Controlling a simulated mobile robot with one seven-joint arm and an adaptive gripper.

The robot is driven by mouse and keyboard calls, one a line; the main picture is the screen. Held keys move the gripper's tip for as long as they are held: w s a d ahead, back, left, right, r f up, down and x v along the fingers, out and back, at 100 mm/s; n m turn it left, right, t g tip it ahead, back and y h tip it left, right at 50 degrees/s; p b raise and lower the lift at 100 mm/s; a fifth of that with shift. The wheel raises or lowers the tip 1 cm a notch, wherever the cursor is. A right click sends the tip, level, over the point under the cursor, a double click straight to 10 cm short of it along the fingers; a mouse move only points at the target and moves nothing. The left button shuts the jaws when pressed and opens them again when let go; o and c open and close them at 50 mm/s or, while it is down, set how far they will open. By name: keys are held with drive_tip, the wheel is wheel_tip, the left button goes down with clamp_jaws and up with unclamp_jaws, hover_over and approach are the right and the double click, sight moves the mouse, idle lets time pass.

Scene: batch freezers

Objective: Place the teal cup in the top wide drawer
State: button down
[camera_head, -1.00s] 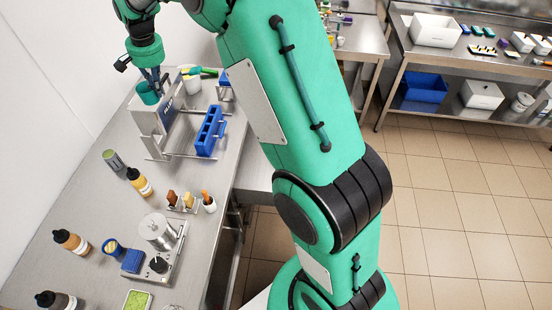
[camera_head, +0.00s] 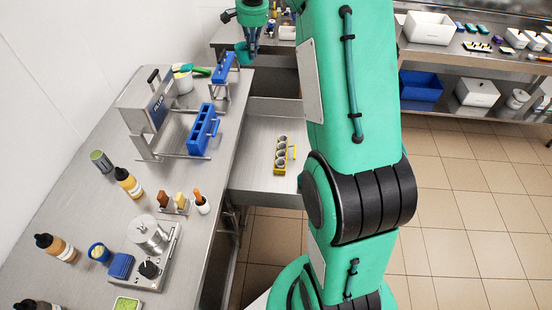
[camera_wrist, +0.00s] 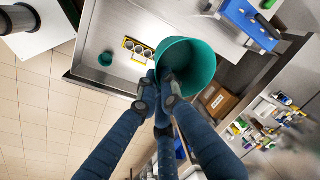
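The teal cup (camera_wrist: 186,66) is between the fingers of my gripper (camera_wrist: 164,92) in the wrist view, its open mouth towards the camera. The fingers are shut on its wall. In the head view my gripper (camera_head: 252,48) holds the cup (camera_head: 243,53) near the far end of the left bench, above its right side. A wide steel drawer (camera_head: 262,182) is pulled out under the bench.
A yellow rack with several round metal cups (camera_head: 281,156) and a small teal round item (camera_wrist: 105,59) lie in the drawer. A blue rack (camera_head: 203,130) and a steel device (camera_head: 147,108) stand on the bench. Much of the drawer floor is bare.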

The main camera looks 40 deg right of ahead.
drive_tip(key=s+d+m+b, duration=0.2)
drive_tip(key=s+d, duration=0.5)
drive_tip(key=d, duration=0.4)
drive_tip(key=s+d+m+b, duration=0.1)
drive_tip(key=s+d+m, duration=0.1)
drive_tip(key=s+d, duration=0.7)
wheel_tip(320, 180, down, 50)
drive_tip(key=w+d, duration=0.1)
drive_tip(key=shift+w+d+r+h, duration=0.15)
drive_tip(key=shift+w+r+h, duration=0.1)
drive_tip(key=shift+w+h, duration=0.05)
drive_tip(key=shift+f, duration=0.1)
drive_tip(key=shift+f+b, duration=0.7)
drive_tip(key=shift+f, duration=2.3)
drive_tip(key=shift+f+b, duration=0.35)
drive_tip(key=shift+f, duration=1.55)
drive_tip(key=shift+f, duration=0.1)
